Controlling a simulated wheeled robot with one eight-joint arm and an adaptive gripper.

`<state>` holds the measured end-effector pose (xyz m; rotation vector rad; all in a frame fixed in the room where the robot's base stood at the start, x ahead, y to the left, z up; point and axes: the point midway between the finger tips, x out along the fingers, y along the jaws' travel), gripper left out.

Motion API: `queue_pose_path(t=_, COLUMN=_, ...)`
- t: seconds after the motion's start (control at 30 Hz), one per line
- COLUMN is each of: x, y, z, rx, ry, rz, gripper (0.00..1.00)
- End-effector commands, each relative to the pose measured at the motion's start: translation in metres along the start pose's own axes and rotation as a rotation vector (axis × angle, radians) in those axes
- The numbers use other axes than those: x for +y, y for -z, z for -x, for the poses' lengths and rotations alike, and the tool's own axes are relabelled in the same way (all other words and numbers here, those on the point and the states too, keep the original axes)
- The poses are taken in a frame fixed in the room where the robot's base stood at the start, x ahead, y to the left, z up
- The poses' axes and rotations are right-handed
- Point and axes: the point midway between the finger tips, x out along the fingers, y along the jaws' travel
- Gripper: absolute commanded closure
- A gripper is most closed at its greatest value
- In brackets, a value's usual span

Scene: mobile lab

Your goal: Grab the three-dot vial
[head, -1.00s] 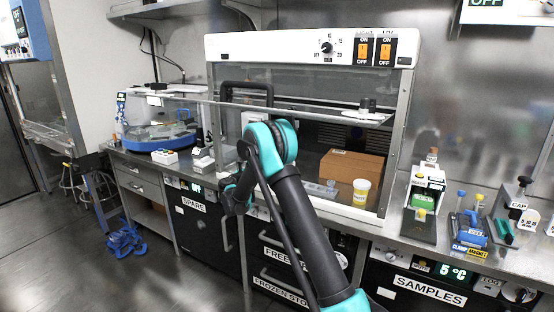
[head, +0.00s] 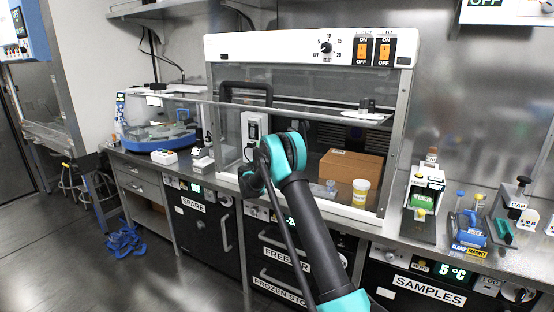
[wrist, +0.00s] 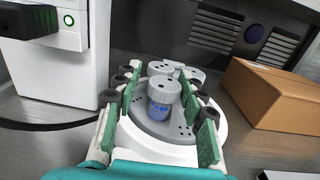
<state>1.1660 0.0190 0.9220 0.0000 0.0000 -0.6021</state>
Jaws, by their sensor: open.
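A vial with a grey cap and a blue-marked label (wrist: 160,108) stands upright on a round grey plate (wrist: 190,128) in the wrist view. Small dark dots mark the plate; I cannot read the dots on the vial's cap clearly. A second grey-capped vial or holder part (wrist: 163,68) shows just behind it, partly hidden. My gripper (wrist: 164,102) is open, its green-padded fingers on either side of the near vial with gaps between pads and vial. In the head view the gripper is hidden behind my arm.
A cardboard box (wrist: 272,95) stands right of the plate, and a white device (wrist: 62,70) with a green-lit button stands left. The hood's glass sash (head: 290,110) is above my arm. A yellow-labelled cup (head: 360,193) stands by the box (head: 350,167).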

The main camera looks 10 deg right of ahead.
Motion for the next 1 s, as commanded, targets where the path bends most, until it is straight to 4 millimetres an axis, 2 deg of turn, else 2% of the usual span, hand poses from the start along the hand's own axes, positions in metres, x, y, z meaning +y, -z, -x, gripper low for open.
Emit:
queue_pose_path(t=0.03, x=-0.001, y=0.000, z=-0.009, rx=0.000, ry=0.002, rz=0.000, gripper=0.59)
queue_pose_path(t=0.13, x=0.000, y=0.000, z=-0.018, rx=0.000, ry=0.000, rz=0.000, gripper=0.59)
queue_pose_path(t=0.37, x=0.000, y=0.000, z=-0.019, rx=0.000, ry=-0.001, rz=0.000, gripper=0.59)
queue_pose_path(t=0.63, x=0.000, y=0.000, z=-0.019, rx=0.000, ry=-0.001, rz=0.000, gripper=0.92)
queue_pose_path(t=0.87, x=0.000, y=-0.002, z=-0.018, rx=0.000, ry=-0.001, rz=0.000, gripper=0.92)
queue_pose_path(t=1.0, x=0.000, y=-0.016, z=-0.018, rx=0.000, ry=-0.001, rz=0.000, gripper=0.92)
